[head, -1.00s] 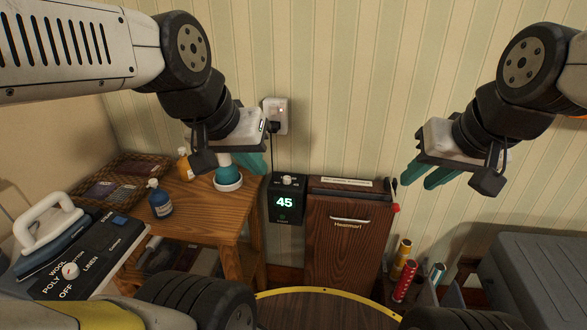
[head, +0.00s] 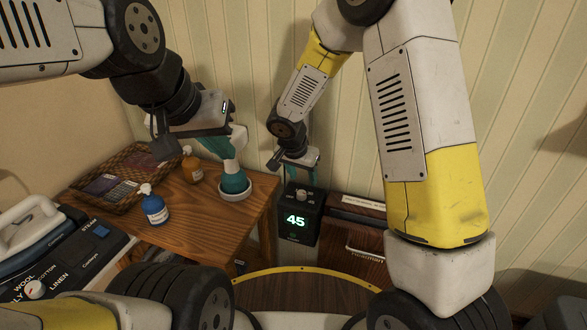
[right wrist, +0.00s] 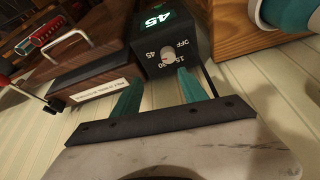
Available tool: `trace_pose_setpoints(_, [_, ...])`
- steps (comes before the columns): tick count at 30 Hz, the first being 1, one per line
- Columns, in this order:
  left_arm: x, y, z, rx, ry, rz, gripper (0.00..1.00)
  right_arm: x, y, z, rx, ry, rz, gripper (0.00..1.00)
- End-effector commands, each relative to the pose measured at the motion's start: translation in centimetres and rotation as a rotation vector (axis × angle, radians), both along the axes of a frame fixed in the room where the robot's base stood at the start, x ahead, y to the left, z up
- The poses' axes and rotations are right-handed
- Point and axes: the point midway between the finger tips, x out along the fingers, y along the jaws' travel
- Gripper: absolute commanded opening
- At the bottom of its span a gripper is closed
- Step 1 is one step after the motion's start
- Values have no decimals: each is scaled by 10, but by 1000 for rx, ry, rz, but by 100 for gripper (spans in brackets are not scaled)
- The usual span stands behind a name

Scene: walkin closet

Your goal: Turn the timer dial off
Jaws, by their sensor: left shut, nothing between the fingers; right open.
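The timer is a black box (head: 298,222) with a lit display reading 45. It stands beside the wooden table, against the wooden cabinet. Its pale round dial (head: 301,194) is on the top face. In the right wrist view the dial (right wrist: 168,58) sits among the labels OFF, 15, 30 and 45; its pointer is too small to read. My right gripper (head: 301,173) is open just above and behind the dial, apart from it. In the right wrist view its teal fingers (right wrist: 160,88) point towards the dial. My left gripper (head: 222,148) is shut and empty above the table.
Orange (head: 192,168) and blue (head: 154,208) bottles and a wicker tray (head: 115,175) share the table (head: 195,205). The cabinet (head: 360,213) adjoins the timer. A cord runs down behind the timer.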

Motion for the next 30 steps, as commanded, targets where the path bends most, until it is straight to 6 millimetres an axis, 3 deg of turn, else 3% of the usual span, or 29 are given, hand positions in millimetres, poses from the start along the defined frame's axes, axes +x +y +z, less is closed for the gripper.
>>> trace_pose_setpoints(1, [0,0,0,0,0,0,0,1,6,-11,-2,2,-3,51])
trace_pose_setpoints(5, [0,0,0,0,0,0,0,3,13,-24,0,-1,-13,51])
trace_pose_setpoints(18, [0,0,0,0,0,0,0,24,2,-81,0,0,-15,51])
trace_pose_setpoints(30, [0,0,0,0,0,0,0,30,0,-94,2,-2,-15,51])
